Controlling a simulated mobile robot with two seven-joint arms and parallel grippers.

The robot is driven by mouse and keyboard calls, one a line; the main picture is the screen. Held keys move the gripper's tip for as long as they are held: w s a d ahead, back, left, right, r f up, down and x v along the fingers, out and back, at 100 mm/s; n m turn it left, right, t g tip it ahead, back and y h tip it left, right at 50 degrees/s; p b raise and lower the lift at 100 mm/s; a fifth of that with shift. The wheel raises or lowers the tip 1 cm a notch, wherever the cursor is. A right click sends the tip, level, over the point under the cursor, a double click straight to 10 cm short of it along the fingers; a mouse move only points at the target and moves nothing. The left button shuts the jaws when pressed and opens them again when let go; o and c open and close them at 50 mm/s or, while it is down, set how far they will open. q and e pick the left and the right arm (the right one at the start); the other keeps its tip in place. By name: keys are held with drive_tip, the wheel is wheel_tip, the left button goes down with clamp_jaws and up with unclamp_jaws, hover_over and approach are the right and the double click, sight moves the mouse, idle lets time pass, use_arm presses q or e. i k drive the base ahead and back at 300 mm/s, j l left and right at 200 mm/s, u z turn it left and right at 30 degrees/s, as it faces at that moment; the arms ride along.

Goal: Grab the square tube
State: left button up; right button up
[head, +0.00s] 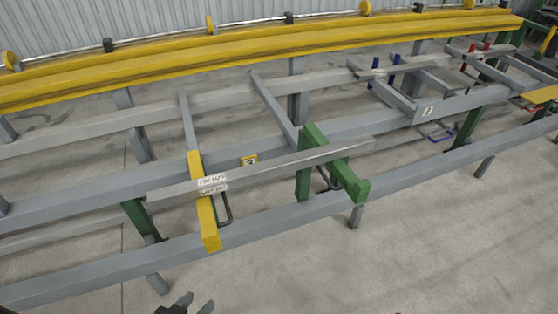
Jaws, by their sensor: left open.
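A long grey square tube (275,166) lies across a yellow crossbar (207,215) and a green crossbar (335,162) of the runout table. White labels with dark print (212,184) show near its left part. My left gripper (196,303) is at the bottom edge, its two dark fingertips apart and nothing between them. It is in front of the table and well apart from the tube. Most of this gripper is cut off by the frame. My right gripper is not in view.
The front grey rail (110,272) runs between my left gripper and the tube. Grey crossbars, blue posts (395,62) and red posts (486,47) stand farther right. A long yellow beam (250,55) closes off the back. Bare concrete floor (400,260) lies in front.

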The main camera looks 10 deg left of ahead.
sight(159, 198)
drive_tip(key=i+l+u, duration=0.1)
drive_tip(key=l, duration=0.25)
drive_tip(key=i+l+u, duration=0.1)
drive_tip(key=i+l, duration=0.3)
drive_tip(key=l, duration=0.25)
drive_tip(key=i+l+u, duration=0.15)
drive_tip(key=l, duration=0.2)
drive_tip(key=i+l+u, duration=0.1)
drive_tip(key=l, duration=0.3)
